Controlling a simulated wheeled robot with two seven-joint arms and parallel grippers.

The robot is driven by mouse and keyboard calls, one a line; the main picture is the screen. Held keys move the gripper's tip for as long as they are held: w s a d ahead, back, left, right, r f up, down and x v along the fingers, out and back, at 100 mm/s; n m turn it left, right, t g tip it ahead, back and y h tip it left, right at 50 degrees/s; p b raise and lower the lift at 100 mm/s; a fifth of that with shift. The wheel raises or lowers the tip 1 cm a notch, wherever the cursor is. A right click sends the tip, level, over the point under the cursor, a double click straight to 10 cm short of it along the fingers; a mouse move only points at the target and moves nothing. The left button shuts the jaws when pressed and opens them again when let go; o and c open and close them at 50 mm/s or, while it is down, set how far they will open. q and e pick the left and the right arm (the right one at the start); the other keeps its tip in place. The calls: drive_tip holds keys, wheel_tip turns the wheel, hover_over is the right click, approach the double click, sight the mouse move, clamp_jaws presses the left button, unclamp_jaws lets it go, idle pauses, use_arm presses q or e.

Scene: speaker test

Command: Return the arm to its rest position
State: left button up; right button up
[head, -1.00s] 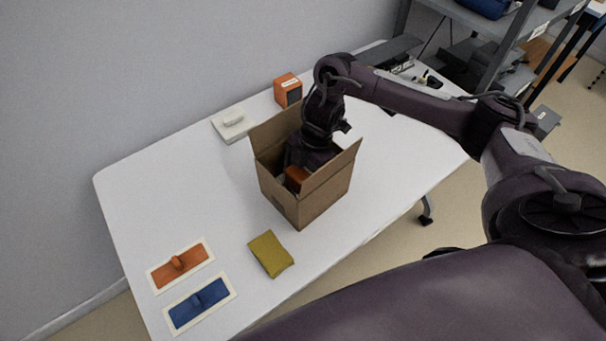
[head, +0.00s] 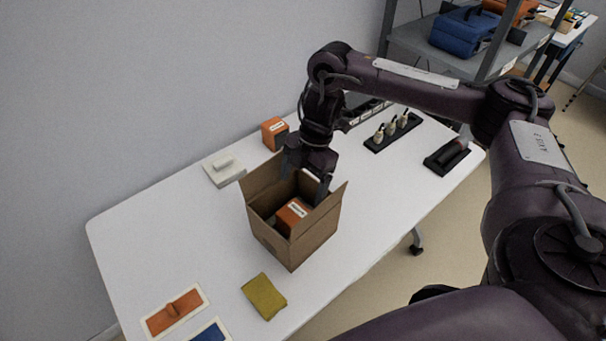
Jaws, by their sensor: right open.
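My right gripper (head: 308,183) points down over the open cardboard box (head: 292,246), with its fingers apart at the box's mouth. An orange box-shaped speaker (head: 291,214) with a white label sits inside the cardboard box, below and apart from the fingers. My right arm (head: 430,92) reaches in from the right, bent down at the wrist. My left gripper is not in view.
Another orange speaker (head: 274,133) and a white block on a plate (head: 224,171) stand behind the box. Black holders (head: 393,131) stand at right. The table's left is clear.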

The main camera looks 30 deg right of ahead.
drive_tip(key=shift+d+r, duration=0.1)
drive_tip(key=shift+r, duration=0.3)
